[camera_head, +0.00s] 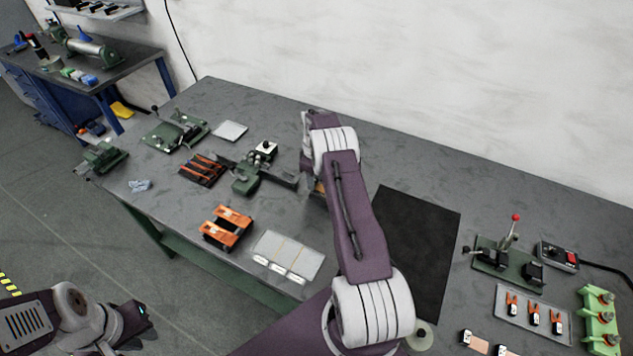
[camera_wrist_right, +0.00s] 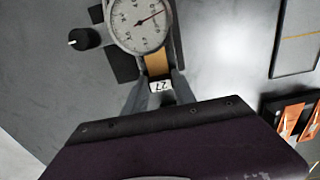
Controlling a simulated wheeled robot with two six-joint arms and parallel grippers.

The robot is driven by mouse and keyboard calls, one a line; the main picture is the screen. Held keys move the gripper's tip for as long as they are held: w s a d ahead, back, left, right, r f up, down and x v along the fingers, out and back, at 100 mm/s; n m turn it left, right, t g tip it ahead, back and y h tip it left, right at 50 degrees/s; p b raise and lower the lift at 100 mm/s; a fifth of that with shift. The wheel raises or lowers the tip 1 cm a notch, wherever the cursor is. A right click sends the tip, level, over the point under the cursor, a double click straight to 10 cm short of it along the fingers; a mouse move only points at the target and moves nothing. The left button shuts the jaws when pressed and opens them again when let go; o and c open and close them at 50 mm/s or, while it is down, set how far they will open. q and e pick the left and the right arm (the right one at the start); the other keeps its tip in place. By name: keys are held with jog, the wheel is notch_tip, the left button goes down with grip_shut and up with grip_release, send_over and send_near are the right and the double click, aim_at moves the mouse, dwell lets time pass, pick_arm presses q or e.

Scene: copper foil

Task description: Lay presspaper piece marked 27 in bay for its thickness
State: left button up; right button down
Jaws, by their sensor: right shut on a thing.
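The tan presspaper piece (camera_wrist_right: 158,64) shows in the right wrist view, with a white tag (camera_wrist_right: 160,86) reading 27, upside down. My right gripper (camera_wrist_right: 160,92) is shut on its tagged end. The other end reaches up to the dial gauge (camera_wrist_right: 139,25); I cannot tell whether it sits between the gauge's jaws. In the head view a sliver of the piece (camera_head: 319,186) shows beside my right arm, which hides the right fingers. A pale tray with several labelled bays (camera_head: 290,250) lies near the table's front edge. My left gripper (camera_head: 140,314) is low at left, its opening unclear.
An orange-and-black holder (camera_head: 227,228) stands left of the bay tray. A dark slotted rack (camera_head: 203,169) and a green lever tool (camera_head: 175,130) are further left. A black mat (camera_head: 425,240) lies right of my arm. Another lever press (camera_head: 508,262) stands at far right.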

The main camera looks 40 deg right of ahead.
jog(key=shift+w+a+b, duration=0.3)
jog(key=shift+w+b, duration=0.2)
jog(key=shift+w, duration=0.1)
jog(key=shift+w+a, duration=0.15)
notch_tip(320, 180, up, 7)
jog(key=p, duration=0.4)
jog(key=shift+p, duration=0.3)
dwell(0.3)
dwell(0.3)
dwell(0.9)
